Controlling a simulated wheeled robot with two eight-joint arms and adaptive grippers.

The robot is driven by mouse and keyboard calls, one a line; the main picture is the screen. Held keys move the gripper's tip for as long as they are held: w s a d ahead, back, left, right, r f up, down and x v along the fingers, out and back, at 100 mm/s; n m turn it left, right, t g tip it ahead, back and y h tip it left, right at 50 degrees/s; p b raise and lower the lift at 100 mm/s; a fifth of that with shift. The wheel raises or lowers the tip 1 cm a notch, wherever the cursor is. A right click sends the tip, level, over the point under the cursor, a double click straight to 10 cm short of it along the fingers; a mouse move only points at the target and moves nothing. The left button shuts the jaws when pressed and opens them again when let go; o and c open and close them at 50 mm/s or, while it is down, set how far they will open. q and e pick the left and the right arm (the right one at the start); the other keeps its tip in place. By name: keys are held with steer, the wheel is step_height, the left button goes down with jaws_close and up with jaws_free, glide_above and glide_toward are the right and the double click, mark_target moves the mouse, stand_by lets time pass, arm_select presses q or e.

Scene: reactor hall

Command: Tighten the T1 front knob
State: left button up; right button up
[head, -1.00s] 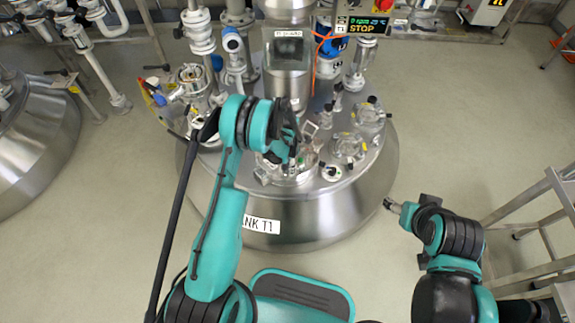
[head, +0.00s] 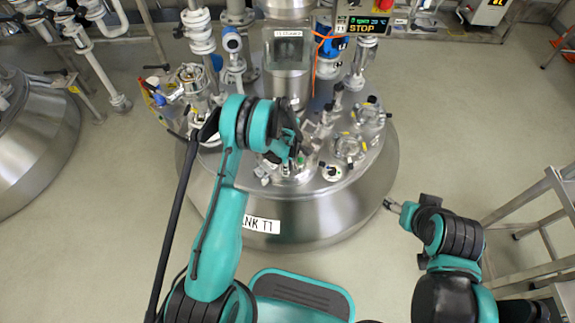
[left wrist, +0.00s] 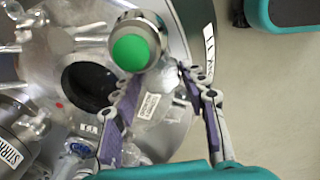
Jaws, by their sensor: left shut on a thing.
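Tank T1 (head: 345,212) is a round steel vessel with its label at the front. My left gripper (head: 291,172) reaches down to the front hatch area on its top. In the left wrist view, my left gripper (left wrist: 160,85) has its two fingers some way apart, over a clear, round hatch part with a small label. They are shut on a pale piece, taken as the front knob, which is hard to make out. A steel post with a green cap (left wrist: 130,53) stands close beside the fingertips. My right gripper (head: 392,205) hangs right of the tank, away from it.
Glass fittings and valves (head: 368,118) crowd the tank top to the right. A steel column (head: 288,65) rises behind my left gripper. A display (head: 361,25) reads STOP. A metal step frame (head: 540,210) stands at the right. The floor between is clear.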

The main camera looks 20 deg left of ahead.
arm_select(q)
steer(key=m, duration=0.5)
steer(key=shift+m, duration=0.3)
steer(key=shift+r, duration=0.1)
stand_by(0.3)
steer(key=o, duration=1.2)
steer(key=shift+c, duration=0.2)
step_height(320, 180, up, 12)
